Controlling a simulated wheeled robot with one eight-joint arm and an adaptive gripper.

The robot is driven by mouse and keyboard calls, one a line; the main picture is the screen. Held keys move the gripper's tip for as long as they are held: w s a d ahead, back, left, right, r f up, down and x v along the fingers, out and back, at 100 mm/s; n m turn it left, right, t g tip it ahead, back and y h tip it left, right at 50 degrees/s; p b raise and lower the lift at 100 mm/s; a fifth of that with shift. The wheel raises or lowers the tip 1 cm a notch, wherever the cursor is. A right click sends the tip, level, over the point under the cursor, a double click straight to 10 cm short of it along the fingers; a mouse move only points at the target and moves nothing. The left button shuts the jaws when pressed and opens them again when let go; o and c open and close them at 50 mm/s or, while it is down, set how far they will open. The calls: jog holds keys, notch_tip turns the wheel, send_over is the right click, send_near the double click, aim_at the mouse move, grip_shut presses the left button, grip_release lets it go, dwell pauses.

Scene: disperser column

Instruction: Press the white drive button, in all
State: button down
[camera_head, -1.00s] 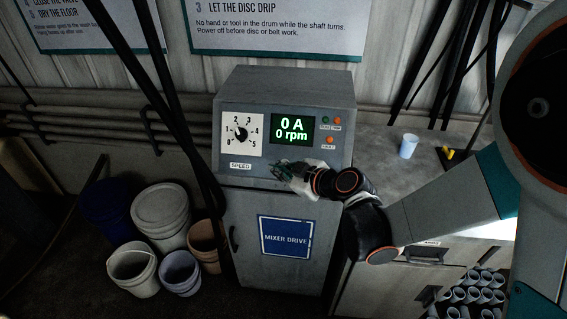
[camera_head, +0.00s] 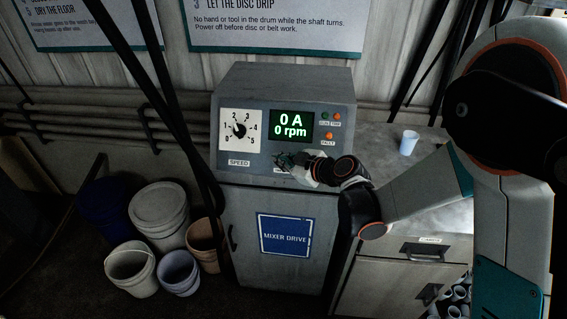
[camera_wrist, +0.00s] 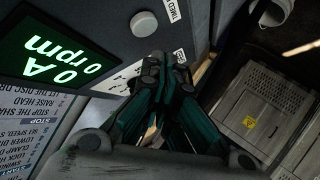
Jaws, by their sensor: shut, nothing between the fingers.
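The grey mixer drive cabinet (camera_head: 284,237) carries a speed dial (camera_head: 240,131) and a green display (camera_head: 291,125) reading 0 A and 0 rpm. My gripper (camera_head: 284,160) is at the lower front of its control panel, below the display, with closed fingers and nothing held. It covers part of a label there. In the wrist view the dark green fingers (camera_wrist: 160,74) are shut close to the panel; contact cannot be told. A pale round button or lamp (camera_wrist: 143,23) stands clear of them, beside a label reading TIMED. I cannot identify a white drive button for certain.
Small lamps (camera_head: 329,136) sit right of the display. Several buckets (camera_head: 160,212) stand left of the cabinet. A pale cup (camera_head: 409,143) stands on the counter (camera_head: 372,148) at right. Dark hanging straps (camera_head: 170,110) pass left of the cabinet.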

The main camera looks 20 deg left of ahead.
jog(key=shift+w+a+f, duration=0.15)
jog(key=shift+w+f, duration=0.3)
jog(key=shift+w, duration=0.25)
jog(key=shift+w+b, duration=0.1)
jog(key=shift+b, duration=0.25)
dwell(0.7)
jog(key=shift+w+a+f, duration=0.1)
jog(key=shift+w+f, duration=0.05)
jog(key=shift+w, duration=0.1)
jog(key=shift+w+a+f+b, duration=0.1)
jog(key=shift+w+f+b, duration=0.15)
jog(key=shift+w+b, duration=0.2)
dwell(0.8)
jog(key=shift+s+r, duration=0.1)
jog(key=shift+s, duration=0.1)
jog(key=shift+s+d+r, duration=0.2)
jog(key=shift+s+r, duration=0.15)
jog(key=shift+s, duration=0.25)
jog(key=s, duration=0.1)
jog(key=s+r, duration=0.1)
jog(key=s+d+r+p, duration=0.1)
jog(key=s, duration=0.1)
jog(key=shift+s+r, duration=0.1)
jog(key=shift+r, duration=0.15)
dwell(0.5)
